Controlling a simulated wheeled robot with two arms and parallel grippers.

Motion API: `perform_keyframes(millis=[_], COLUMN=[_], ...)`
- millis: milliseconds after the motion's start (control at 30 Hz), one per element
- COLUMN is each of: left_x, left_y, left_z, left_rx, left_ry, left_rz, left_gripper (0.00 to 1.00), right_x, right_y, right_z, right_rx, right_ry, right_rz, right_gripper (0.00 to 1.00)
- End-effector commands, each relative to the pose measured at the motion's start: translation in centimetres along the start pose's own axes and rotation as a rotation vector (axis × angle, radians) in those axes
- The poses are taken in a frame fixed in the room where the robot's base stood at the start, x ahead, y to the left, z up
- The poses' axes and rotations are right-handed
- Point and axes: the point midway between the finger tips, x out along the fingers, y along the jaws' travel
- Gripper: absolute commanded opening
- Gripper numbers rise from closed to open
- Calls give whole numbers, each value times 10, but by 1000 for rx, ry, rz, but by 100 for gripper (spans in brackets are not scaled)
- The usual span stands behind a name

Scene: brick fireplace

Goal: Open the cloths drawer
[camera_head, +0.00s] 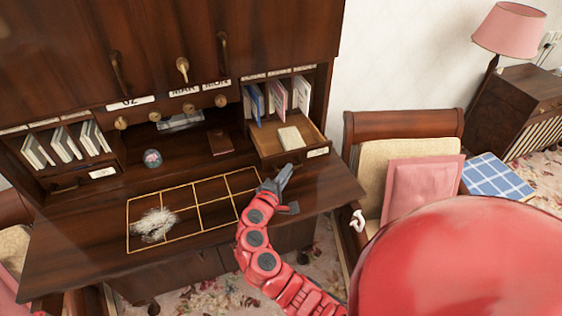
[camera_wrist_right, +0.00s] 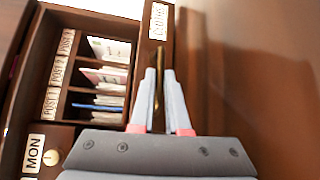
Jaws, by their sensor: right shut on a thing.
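The cloths drawer (camera_head: 317,153) is at the right side of the dark wooden desk cabinet. It is pulled partly out, and a cream, flat item (camera_head: 291,138) lies inside. In the right wrist view its front carries a white label (camera_wrist_right: 159,20), too blurred to read surely. My right gripper (camera_head: 283,176) is in front of the drawer. In the right wrist view its fingers (camera_wrist_right: 162,88) are shut on the brass handle (camera_wrist_right: 158,62) below the label. The head view hides the handle behind the gripper. My left gripper is not in view.
Letter slots (camera_head: 278,98) hold papers above the drawer. A chair (camera_head: 404,126) with a pink cushion stands to the right.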

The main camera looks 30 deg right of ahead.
Motion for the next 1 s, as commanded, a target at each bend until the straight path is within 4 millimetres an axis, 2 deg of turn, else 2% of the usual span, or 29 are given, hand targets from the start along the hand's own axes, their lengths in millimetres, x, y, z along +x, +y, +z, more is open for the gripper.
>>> perform_keyframes(millis=[100, 300, 700, 733, 900, 1000], left_x=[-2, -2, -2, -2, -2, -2], left_y=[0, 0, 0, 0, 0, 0], left_z=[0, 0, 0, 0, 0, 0], left_rx=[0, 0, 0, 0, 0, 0], left_ry=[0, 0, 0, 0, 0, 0], left_rz=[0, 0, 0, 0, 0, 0], left_gripper=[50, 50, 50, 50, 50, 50], right_x=[-12, -21, -23, -23, -23, -23], right_y=[-7, -8, -8, -8, -8, -8], right_z=[11, 20, 22, 22, 22, 23], right_rx=[-2, 0, 1, 1, 1, 1], right_ry=[3, 2, 0, 0, 0, 0], right_rz=[-5, -4, -4, -4, -3, -3], right_gripper=[0, 0, 0, 15, 44, 44])
